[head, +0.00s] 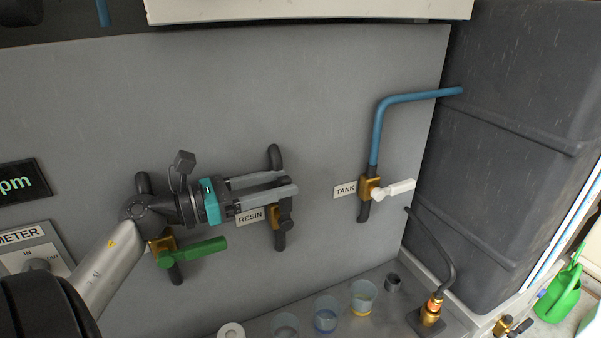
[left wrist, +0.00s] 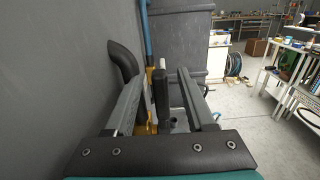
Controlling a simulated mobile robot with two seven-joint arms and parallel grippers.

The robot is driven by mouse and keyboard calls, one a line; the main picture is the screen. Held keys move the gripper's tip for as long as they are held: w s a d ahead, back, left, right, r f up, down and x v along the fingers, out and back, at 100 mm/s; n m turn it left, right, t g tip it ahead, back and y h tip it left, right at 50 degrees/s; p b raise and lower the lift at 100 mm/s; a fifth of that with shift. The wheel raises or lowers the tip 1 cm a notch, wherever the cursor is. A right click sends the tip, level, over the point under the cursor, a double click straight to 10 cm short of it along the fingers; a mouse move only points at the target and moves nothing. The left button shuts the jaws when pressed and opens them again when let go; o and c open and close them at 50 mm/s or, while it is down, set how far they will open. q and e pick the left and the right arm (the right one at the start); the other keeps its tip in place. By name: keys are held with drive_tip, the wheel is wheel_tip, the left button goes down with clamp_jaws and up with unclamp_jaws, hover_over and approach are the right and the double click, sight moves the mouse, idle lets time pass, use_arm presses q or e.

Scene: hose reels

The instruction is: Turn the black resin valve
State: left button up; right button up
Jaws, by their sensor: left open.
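The black resin valve handle (head: 286,204) stands on a brass valve body (head: 275,217) on the grey panel, right of the RESIN label (head: 250,216). My left gripper (head: 288,182) reaches in from the left, its two fingers apart at the valve. In the left wrist view, the black handle (left wrist: 161,92) stands upright between the open fingers (left wrist: 160,76), with a visible gap on the right side. Whether the left finger touches it I cannot tell. The brass body (left wrist: 151,118) is partly hidden by the left finger. My right gripper does not show.
A green-handled valve (head: 192,253) is below my left wrist. A white-handled valve (head: 393,189) with the TANK label (head: 345,190) is to the right, under a blue pipe (head: 377,130). Cups (head: 326,314) stand on the ledge below. A dark tank (head: 520,150) is at right.

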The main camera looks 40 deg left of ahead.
sight(291, 181)
use_arm(q)
drive_tip(key=shift+p+x, duration=0.45)
drive_tip(key=shift+x, duration=2.05)
clamp_jaws()
